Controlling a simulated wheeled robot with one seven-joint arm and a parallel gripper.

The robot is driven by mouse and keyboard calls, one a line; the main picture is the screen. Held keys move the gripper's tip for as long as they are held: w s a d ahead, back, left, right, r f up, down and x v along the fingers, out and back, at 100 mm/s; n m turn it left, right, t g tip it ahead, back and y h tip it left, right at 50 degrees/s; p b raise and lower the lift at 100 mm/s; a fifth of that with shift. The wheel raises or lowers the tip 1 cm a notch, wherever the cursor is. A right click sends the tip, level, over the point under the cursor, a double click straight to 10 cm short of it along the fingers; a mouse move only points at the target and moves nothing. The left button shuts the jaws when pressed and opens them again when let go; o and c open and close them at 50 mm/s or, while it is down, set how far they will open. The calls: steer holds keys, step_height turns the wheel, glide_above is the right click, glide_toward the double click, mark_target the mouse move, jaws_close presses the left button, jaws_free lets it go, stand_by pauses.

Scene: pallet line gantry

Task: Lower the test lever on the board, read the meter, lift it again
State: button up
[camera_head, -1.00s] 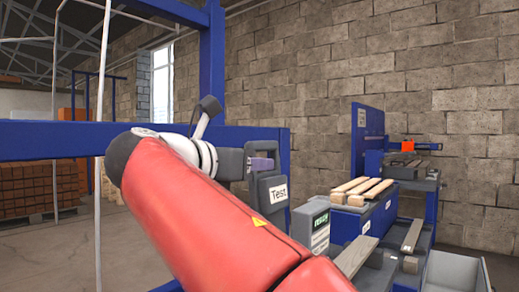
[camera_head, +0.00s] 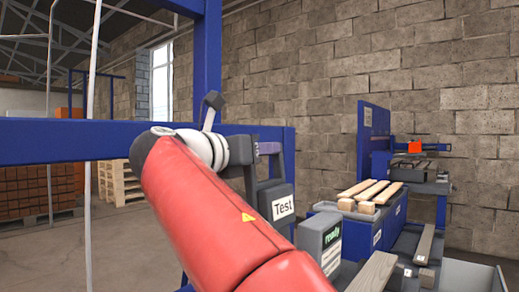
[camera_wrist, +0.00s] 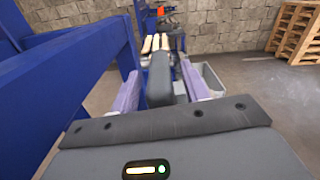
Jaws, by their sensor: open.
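A dark grey box labelled "Test" (camera_head: 283,207) hangs on the blue frame, right of my red arm. No separate lever can be made out in the head view. Right of the Test box is a grey unit with a small dark display (camera_head: 332,238) showing green letters, too small to read surely.
A blue beam (camera_head: 70,140) and post stand close on the left. Wooden boards (camera_head: 370,190) lie on a blue machine to the right, with a grey bin (camera_head: 470,272) below. Wooden pallets show in the wrist view (camera_wrist: 295,30). Bare floor lies near them.

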steer(key=shift+w+d, duration=0.3)
steer(key=shift+w, duration=0.05)
steer(key=shift+c, duration=0.4)
jaws_close()
